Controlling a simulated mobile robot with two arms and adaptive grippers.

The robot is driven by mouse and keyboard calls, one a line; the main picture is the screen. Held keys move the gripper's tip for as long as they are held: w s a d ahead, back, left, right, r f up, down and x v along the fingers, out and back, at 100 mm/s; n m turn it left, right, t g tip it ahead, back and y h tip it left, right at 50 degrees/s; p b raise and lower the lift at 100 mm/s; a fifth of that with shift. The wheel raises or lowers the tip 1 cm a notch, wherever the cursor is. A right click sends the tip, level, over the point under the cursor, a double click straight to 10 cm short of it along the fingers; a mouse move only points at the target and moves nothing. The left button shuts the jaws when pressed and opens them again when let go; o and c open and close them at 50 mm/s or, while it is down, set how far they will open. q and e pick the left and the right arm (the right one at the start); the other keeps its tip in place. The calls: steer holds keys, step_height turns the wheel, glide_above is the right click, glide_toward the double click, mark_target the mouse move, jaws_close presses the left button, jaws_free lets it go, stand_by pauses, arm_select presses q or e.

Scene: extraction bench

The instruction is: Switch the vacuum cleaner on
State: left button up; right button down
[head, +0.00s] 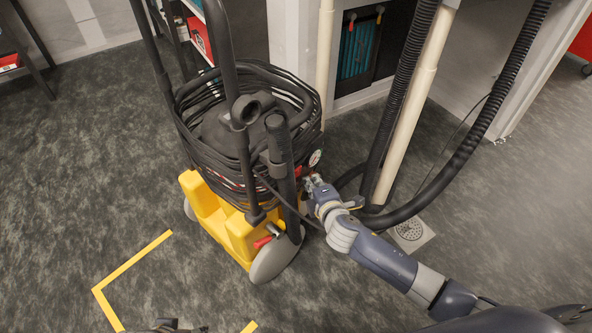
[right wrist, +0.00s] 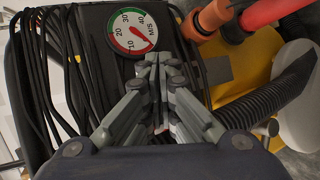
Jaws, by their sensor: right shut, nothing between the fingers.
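The vacuum cleaner (head: 222,220) stands upright on the floor left of centre, with a yellow base and a black upper body wrapped in cable. Its round dial gauge (right wrist: 138,32) shows at the top of the right wrist view, and small in the head view (head: 315,158). My right gripper (head: 311,183) is at the machine's right side, just below the gauge. In the right wrist view its fingertips (right wrist: 155,62) are together and empty, in front of the panel. I cannot make out a switch; the fingers hide part of the panel. A dark piece at the head view's bottom edge may be my left gripper.
Black corrugated hoses (head: 400,95) and a cream pipe (head: 410,110) stand close to the right of my right gripper. A black handle (head: 222,45) rises from the machine. A floor drain (head: 410,230) lies at right. The floor at left is open, with yellow tape (head: 130,265).

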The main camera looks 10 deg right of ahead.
arm_select(q)
steer(key=shift+w+d+f, duration=0.1)
steer(key=shift+w+f, duration=0.05)
steer(key=shift+f, duration=0.5)
arm_select(e)
steer(key=shift+s+d+f, duration=0.15)
steer(key=shift+s+d, duration=0.35)
steer(key=shift+s+d+f, duration=0.15)
steer(key=shift+s+d, duration=0.3)
steer(key=shift+s, duration=0.05)
